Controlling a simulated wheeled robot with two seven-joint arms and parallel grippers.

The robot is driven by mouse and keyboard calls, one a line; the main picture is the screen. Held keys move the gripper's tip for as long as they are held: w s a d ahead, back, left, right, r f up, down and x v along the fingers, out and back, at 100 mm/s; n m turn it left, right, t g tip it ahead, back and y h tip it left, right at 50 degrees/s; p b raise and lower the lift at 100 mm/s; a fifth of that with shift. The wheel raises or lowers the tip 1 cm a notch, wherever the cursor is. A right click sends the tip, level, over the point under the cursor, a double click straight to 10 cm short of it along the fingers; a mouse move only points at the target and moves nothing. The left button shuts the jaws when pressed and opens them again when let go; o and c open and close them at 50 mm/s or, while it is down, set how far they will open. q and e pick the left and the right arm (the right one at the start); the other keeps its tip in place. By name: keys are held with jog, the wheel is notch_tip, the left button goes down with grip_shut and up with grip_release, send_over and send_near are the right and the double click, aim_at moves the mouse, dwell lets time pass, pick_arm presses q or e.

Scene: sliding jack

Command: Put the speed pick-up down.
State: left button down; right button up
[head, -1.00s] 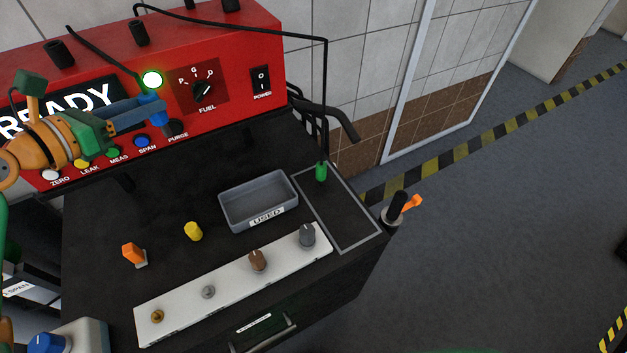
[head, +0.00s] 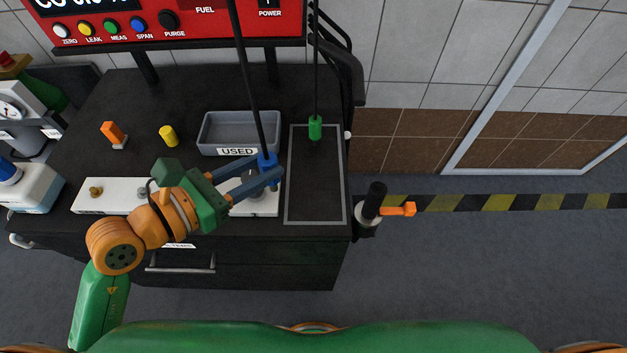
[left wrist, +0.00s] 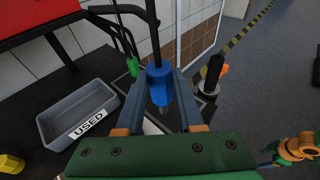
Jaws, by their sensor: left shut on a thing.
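The blue speed pick-up (head: 267,163), with a black cable rising from its top, is between the fingertips of my left gripper (head: 264,176). The gripper is shut on it and holds it upright above the right end of the white strip, just left of the outlined mat (head: 315,195). In the left wrist view the blue pick-up (left wrist: 159,84) sits between the two fingers, its grey tip pointing down. A similar green piece (head: 315,127) with its own cable stands at the back of the mat.
The grey USED tray (head: 204,134) lies behind my left gripper. A yellow piece (head: 168,136) and an orange piece (head: 112,133) stand further left. A black-handled tool in a holder (head: 371,206) is at the bench's right edge. The mat's middle and front are bare.

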pick_arm(q)
jog(key=shift+w+d+f+b, duration=0.4)
jog(key=shift+w+f+b, duration=0.05)
jog(key=shift+f+b, duration=0.15)
jog(key=shift+w+d+f+b, duration=0.4)
jog(key=shift+f+b, duration=0.05)
jog(key=shift+f, duration=0.15)
jog(key=w+d+f, duration=0.1)
jog(key=d+f, duration=0.1)
jog(key=w+d+f, duration=0.1)
jog(key=d+f, duration=0.1)
jog(key=f, duration=0.1)
jog(key=w+d+f+p, duration=0.1)
jog(key=w+d+f, duration=0.1)
jog(key=f, duration=0.1)
jog(key=shift+f, duration=0.45)
pick_arm(e)
notch_tip(320, 180, down, 3)
jog(key=shift+a+f, duration=0.1)
